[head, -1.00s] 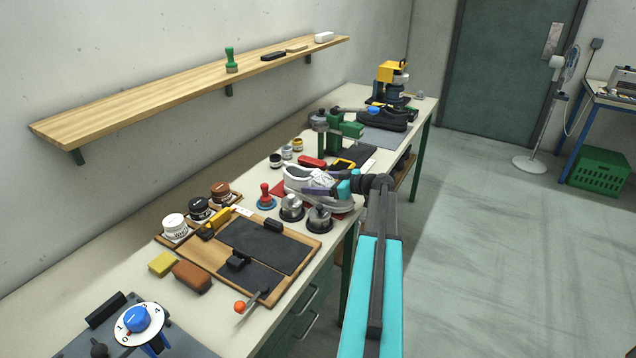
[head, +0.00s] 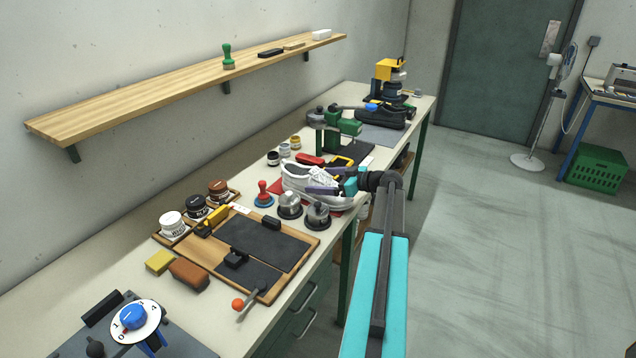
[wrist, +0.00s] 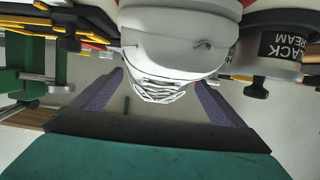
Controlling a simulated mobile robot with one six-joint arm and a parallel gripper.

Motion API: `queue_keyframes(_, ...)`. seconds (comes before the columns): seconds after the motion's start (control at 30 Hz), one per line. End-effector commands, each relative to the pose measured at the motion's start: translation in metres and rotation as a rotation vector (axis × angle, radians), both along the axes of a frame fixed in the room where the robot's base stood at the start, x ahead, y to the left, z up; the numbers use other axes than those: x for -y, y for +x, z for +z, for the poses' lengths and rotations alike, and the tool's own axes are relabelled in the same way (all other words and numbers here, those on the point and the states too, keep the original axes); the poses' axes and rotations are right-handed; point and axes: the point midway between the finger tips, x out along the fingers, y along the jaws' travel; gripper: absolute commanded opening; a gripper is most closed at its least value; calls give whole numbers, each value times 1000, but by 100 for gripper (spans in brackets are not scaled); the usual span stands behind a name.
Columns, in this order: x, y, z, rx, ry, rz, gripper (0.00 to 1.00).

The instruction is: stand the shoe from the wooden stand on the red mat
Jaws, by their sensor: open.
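Gaps show between the fingers and the shoe there. I cannot make out the wooden stand for certain; my arm covers part of the table's right edge.
A green clamp (head: 335,130) and a black shoe (head: 402,117) are farther back. A wooden board (head: 205,262) lies nearer.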

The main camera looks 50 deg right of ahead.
Motion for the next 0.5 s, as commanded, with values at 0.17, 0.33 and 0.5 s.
queue_keyframes(0.17,6,-28,6,0,-1,-2,94)
queue_keyframes(0.33,12,-53,15,1,0,-1,94)
queue_keyframes(0.5,17,-72,22,1,0,-1,94)
